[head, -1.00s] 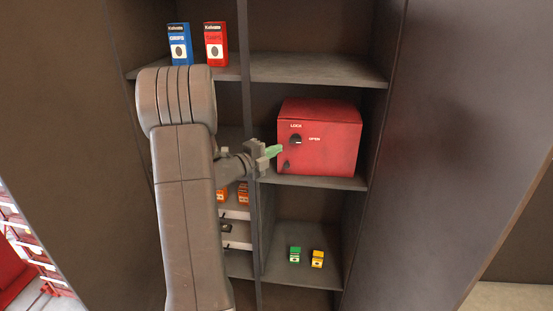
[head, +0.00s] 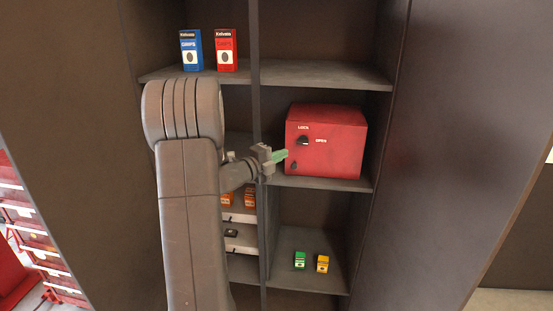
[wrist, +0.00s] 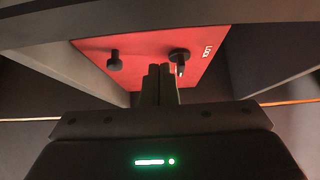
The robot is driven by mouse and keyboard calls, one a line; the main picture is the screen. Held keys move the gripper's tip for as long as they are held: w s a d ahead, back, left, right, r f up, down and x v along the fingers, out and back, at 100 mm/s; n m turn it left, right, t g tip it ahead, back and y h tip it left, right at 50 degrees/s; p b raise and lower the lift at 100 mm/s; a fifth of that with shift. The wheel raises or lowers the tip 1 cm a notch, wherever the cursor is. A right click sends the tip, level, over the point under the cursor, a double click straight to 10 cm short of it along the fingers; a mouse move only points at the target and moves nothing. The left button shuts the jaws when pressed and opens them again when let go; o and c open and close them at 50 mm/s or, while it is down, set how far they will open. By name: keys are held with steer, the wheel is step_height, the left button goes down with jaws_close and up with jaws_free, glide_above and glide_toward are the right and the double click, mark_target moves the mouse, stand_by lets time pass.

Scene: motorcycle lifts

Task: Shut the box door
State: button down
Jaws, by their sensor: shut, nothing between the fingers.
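The red box (head: 335,145) sits on the middle shelf of the right column. Its front door face has a dark knob (head: 304,141) beside LOCK and OPEN lettering, and a smaller knob lower left. The door looks flush with the box; no gap shows. My gripper (head: 281,155) is shut and empty, with its green-lit tip just in front of the door's left edge. In the wrist view my shut fingers (wrist: 160,84) point at the red door (wrist: 150,62), between the round knob (wrist: 115,60) and the lock knob (wrist: 180,60). Contact cannot be told.
The shelf (head: 325,183) under the box and the upright divider (head: 256,100) lie close to my gripper. Blue (head: 191,50) and red (head: 225,50) cartons stand above. Cabinet doors flank both sides.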

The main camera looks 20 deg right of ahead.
steer(key=b+v, duration=0.2)
steer(key=v, duration=0.8)
steer(key=shift+w+a+f, duration=0.15)
steer(key=shift+w+a, duration=0.05)
steer(key=shift+w, duration=0.15)
